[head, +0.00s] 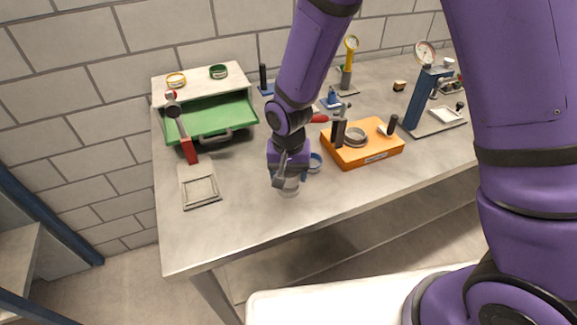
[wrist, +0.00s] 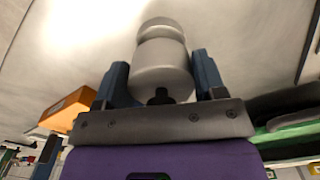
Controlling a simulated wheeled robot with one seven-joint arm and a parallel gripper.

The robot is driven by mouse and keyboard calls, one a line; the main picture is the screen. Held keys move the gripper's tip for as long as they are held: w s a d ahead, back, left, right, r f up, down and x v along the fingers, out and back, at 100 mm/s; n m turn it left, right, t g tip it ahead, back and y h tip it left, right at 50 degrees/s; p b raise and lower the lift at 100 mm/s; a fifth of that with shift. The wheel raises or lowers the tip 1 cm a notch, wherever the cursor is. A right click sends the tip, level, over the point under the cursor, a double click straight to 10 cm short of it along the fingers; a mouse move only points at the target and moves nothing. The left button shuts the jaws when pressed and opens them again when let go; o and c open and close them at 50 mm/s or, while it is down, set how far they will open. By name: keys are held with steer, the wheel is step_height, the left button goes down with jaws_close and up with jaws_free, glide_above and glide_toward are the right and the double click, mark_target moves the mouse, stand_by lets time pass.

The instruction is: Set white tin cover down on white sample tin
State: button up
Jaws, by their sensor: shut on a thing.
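My gripper (head: 287,178) points down over the front middle of the bench. In the wrist view its two blue fingers (wrist: 163,78) are shut on the white tin cover (wrist: 160,68), whose black knob faces my palm. The white sample tin (wrist: 161,30) shows just past the cover, in line with it. In the head view the tin (head: 289,189) stands on the bench right under my fingers, and the cover is mostly hidden by the gripper. I cannot tell whether cover and tin touch or a small gap remains.
An orange box (head: 366,154) with a grey ring stands farther right. A white frame (head: 201,192) and a green tray (head: 212,118) lie left. The bench front (head: 235,222) is clear.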

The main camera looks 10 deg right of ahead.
steer(key=shift+f, duration=0.6)
steer(key=shift+f, duration=0.45)
stand_by(0.9)
steer(key=o, duration=1.1)
steer(key=shift+o, duration=0.2)
steer(key=shift+r, duration=4)
steer(key=shift+r, duration=0.1)
